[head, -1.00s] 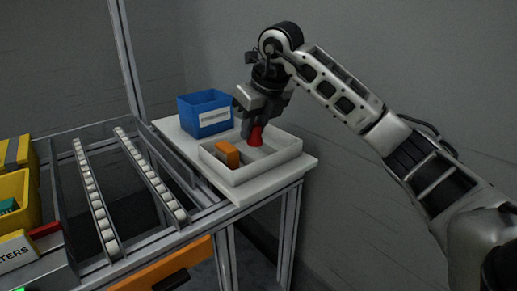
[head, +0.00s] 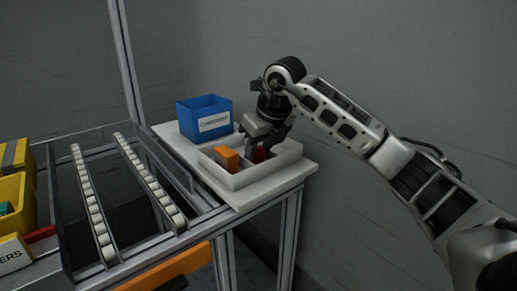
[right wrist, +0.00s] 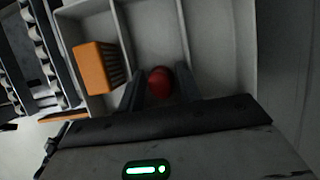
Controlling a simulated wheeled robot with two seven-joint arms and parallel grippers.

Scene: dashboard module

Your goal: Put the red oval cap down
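The red oval cap (right wrist: 159,83) shows between the two dark fingers of my right gripper (right wrist: 160,82) in the right wrist view. The fingers stand close against its sides, and it is over or in the middle compartment of the white tray (right wrist: 222,6). In the head view my right gripper (head: 264,150) reaches down into the tray (head: 250,178), and only a small part of the cap (head: 261,155) shows. I cannot tell whether the cap touches the tray floor. My left gripper is out of view.
An orange ribbed block (head: 227,158) stands in the tray's left compartment; the right compartment looks empty. A blue bin (head: 205,118) stands behind the tray on the white shelf (head: 240,196). Roller rails (head: 150,180) and yellow bins (head: 14,190) lie to the left.

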